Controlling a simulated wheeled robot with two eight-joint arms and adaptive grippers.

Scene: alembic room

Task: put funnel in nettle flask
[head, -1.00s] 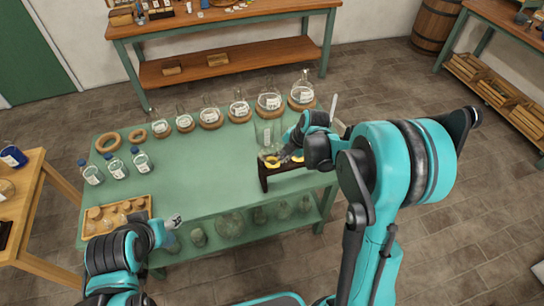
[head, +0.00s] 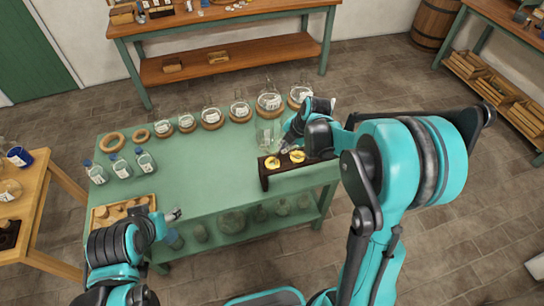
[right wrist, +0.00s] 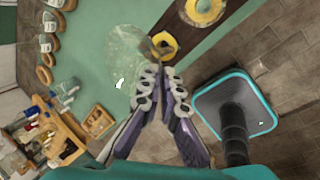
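A clear glass piece (head: 267,138), probably the funnel, shows at the green table's right end, behind the dark rack (head: 264,180). It also shows as a faint transparent shape in the right wrist view (right wrist: 128,52). My right gripper (head: 287,147) is beside it, low over the rack. In the right wrist view its fingertips (right wrist: 159,68) are close together near a yellow ring (right wrist: 164,44); whether they pinch the glass is unclear. Round labelled flasks (head: 269,102) stand on cork rings along the back; I cannot read which is nettle. My left gripper (head: 173,215) hovers over the front left.
Several small bottles (head: 121,167) and a wooden tray (head: 99,222) are on the table's left. Two empty cork rings (head: 111,142) lie at the back left. The table's middle (head: 205,170) is clear. Glassware stands on the lower shelf.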

